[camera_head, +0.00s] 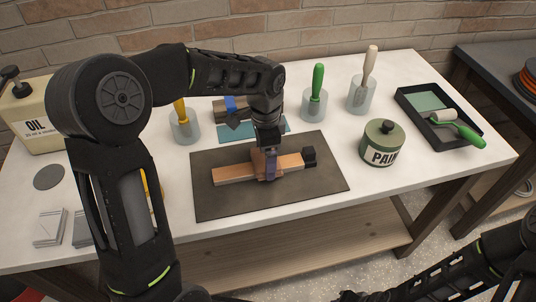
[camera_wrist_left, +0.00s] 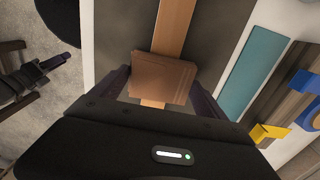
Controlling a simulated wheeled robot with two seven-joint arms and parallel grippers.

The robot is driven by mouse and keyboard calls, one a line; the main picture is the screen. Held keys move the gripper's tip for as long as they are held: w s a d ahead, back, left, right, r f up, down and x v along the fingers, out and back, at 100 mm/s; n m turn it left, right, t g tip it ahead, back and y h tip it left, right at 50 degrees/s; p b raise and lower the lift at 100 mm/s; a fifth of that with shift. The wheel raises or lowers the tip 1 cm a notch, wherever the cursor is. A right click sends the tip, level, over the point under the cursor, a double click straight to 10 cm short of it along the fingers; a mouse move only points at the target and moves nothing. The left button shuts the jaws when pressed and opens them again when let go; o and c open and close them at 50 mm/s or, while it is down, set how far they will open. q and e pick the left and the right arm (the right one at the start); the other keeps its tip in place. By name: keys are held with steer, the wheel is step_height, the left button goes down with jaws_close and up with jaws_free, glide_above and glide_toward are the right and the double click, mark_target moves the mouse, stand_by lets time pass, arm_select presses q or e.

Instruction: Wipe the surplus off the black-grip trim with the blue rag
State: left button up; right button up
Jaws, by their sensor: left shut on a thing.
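The trim (camera_head: 232,173) is a light wooden strip lying on a dark mat, with a black grip (camera_head: 309,156) at its right end. My left gripper (camera_head: 268,172) points down over the trim, left of the grip. It is shut on a brown pad (camera_wrist_left: 163,78), which lies across the strip; in the left wrist view the trim (camera_wrist_left: 174,25) runs out beyond the pad. A flat teal-blue piece (camera_head: 272,127), perhaps the blue rag, lies behind the mat, apart from the gripper. It also shows in the left wrist view (camera_wrist_left: 254,70). My right gripper (camera_head: 352,296) is low at the bottom edge, its fingers unclear.
Behind the trim stand holders with yellow, green (camera_head: 317,90) and cream-handled (camera_head: 367,75) brushes, and a wooden block with a blue band (camera_head: 231,105). A paint tin (camera_head: 382,143) and roller tray (camera_head: 415,107) stand right. An oil can (camera_head: 38,125) stands left. The table's front right is clear.

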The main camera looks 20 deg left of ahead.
mark_target(224, 174)
arm_select(q)
steer(key=shift+s+a+f, duration=0.2)
steer(key=shift+s+a, duration=0.65)
steer(key=shift+a, duration=0.1)
steer(key=shift+s+a, duration=0.9)
steer(key=shift+a, duration=0.3)
steer(key=shift+a, duration=0.1)
steer(key=shift+s+a+r, duration=0.2)
steer(key=shift+s+a, duration=0.6)
steer(key=shift+a, duration=0.25)
steer(key=shift+s+a+f, duration=0.2)
steer(key=shift+s+a, duration=0.7)
steer(key=shift+a, duration=0.2)
